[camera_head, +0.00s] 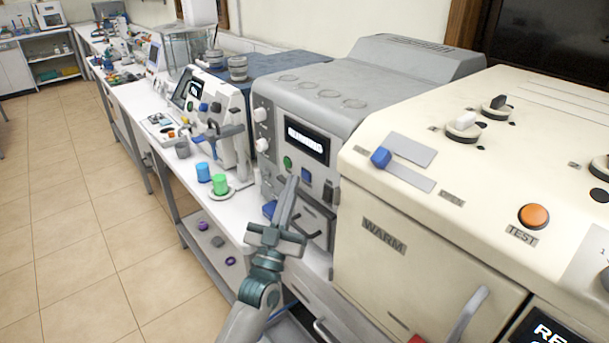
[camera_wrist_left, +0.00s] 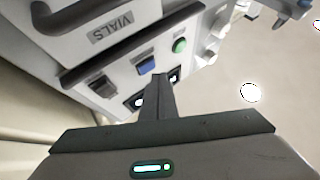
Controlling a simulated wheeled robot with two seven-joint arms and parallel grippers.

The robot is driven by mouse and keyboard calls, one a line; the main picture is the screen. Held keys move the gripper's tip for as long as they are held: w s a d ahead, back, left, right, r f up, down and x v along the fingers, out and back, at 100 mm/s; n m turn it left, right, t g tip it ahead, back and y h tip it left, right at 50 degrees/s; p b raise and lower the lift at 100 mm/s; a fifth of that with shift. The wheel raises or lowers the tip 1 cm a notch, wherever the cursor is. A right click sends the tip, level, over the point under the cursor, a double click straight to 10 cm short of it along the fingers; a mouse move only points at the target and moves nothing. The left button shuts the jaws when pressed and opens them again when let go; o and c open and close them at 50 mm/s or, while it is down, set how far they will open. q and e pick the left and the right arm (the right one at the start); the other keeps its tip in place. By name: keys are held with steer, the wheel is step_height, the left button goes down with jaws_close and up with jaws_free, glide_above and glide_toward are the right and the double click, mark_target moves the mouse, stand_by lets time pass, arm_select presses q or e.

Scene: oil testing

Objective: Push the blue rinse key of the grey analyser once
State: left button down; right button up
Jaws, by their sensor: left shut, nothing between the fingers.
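The grey analyser (camera_head: 372,82) stands in the middle of the bench, with a lit display on its front panel. Its blue rinse key (camera_head: 306,174) sits below the display, between a round green button (camera_head: 287,162) and a dark switch (camera_head: 328,191). In the left wrist view the blue key (camera_wrist_left: 146,65) shows just beyond my fingertips. My left gripper (camera_head: 293,180) is shut and empty, its fingers pointing at the panel close to the blue key. I cannot tell whether the tips touch the panel. My right gripper is out of view.
A cream machine (camera_head: 440,165) with an orange TEST button (camera_head: 534,216) stands close on the right. A white instrument (camera_head: 217,115) is on the left, with a blue cup (camera_head: 203,172) and a green cup (camera_head: 221,184) before it. The tiled floor at left is clear.

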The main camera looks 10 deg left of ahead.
arm_select(q)
steer(key=s+a, duration=0.1)
steer(key=s, duration=0.1)
steer(key=s+a+p, duration=0.1)
steer(key=s+a, duration=0.1)
steer(key=shift+p, duration=0.3)
stand_by(0.5)
stand_by(0.5)
